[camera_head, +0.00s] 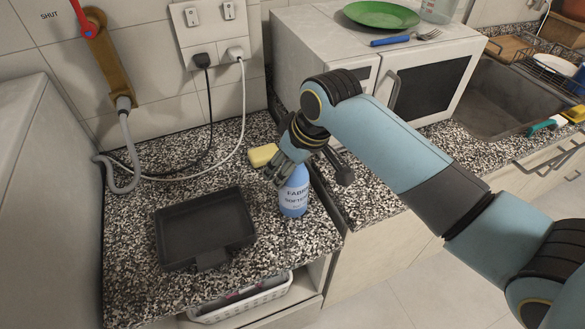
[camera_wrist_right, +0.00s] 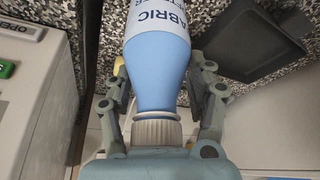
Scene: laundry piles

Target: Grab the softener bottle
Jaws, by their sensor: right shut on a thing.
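The softener bottle (camera_head: 294,196) is blue with a white label reading fabric softener. It stands upright on the speckled counter, near the counter's right edge in the head view. My right gripper (camera_head: 290,167) comes down over its top and is shut on it. In the right wrist view the bottle (camera_wrist_right: 158,68) lies between the two fingers of my right gripper (camera_wrist_right: 160,95), with its ribbed cap near the palm. The fingers hold it around the neck and shoulder. My left gripper is not in view.
A dark tray (camera_head: 205,229) lies left of the bottle. A yellow sponge (camera_head: 262,155) lies just behind it. A white microwave (camera_head: 430,85) with a green plate (camera_head: 381,14) and a fork (camera_head: 406,38) stands at the right. A white basket (camera_head: 242,300) sits below the counter.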

